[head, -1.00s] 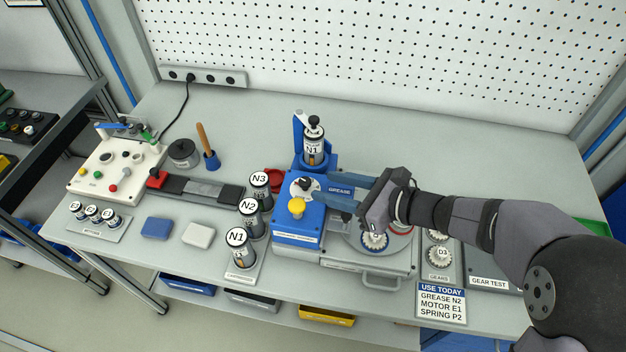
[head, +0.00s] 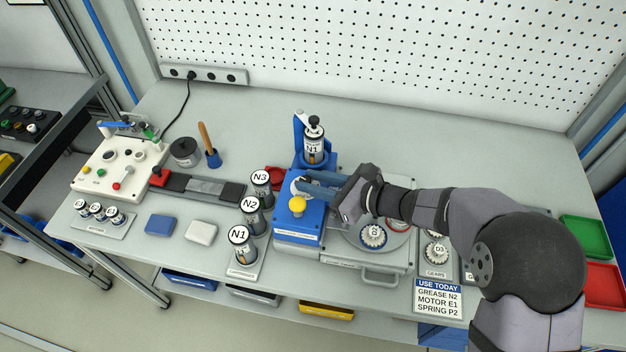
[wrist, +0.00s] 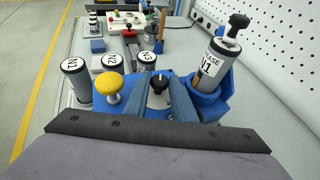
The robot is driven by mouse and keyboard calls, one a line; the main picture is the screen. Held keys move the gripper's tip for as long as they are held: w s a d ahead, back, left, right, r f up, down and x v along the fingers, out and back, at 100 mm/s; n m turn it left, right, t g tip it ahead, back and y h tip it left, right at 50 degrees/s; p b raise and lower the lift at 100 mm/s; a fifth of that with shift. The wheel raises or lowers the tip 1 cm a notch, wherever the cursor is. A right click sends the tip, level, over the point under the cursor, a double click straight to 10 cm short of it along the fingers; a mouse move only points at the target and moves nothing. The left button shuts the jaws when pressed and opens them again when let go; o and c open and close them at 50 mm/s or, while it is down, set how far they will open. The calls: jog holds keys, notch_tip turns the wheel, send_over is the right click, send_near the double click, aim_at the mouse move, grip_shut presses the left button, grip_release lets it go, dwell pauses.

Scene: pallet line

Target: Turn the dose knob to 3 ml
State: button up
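The dose knob (wrist: 158,84) is black with a white pointer mark and sits on a pale dial on the blue grease dispenser (head: 297,231). In the wrist view the blue fingers of my gripper (wrist: 158,76) stand apart, one on each side of the knob. I see no clear grip on it. In the head view my gripper (head: 305,184) reaches in from the right over the dial and hides the knob. The dial's numbers cannot be read. A yellow push button (head: 297,205) is in front of the dial. Cartridge N1 (head: 313,146) stands in the holder behind it.
Cartridges N3 (head: 261,185), N2 (head: 250,214) and another N1 (head: 240,242) stand in a rack left of the dispenser. A round plate with a gear (head: 373,236) lies under my arm. A note (head: 438,298) reads grease N2, motor E1, spring P2.

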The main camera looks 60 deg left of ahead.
jog(key=shift+f+b, duration=0.1)
jog(key=shift+b, duration=0.45)
jog(key=shift+s+f+m+t+b, duration=0.15)
jog(key=shift+m+t+b, duration=0.4)
jog(key=shift+b, duration=0.65)
jog(key=m+t+b, duration=0.1)
jog(key=t+b, duration=0.1)
jog(key=b, duration=0.3)
jog(key=shift+s+m+y, duration=0.15)
jog(key=shift+m+y, duration=0.2)
jog(key=shift+y, duration=0.05)
jog(key=b, duration=0.1)
jog(key=m+t+b, duration=0.1)
jog(key=b, duration=0.1)
jog(key=shift+s+r+t, duration=0.1)
jog(key=shift+r+t, duration=0.1)
jog(key=shift+t, duration=0.05)
jog(key=shift+r+m+b, duration=0.15)
jog(key=shift+m+b, duration=0.15)
jog(key=shift+b, duration=0.1)
jog(key=o, duration=1)
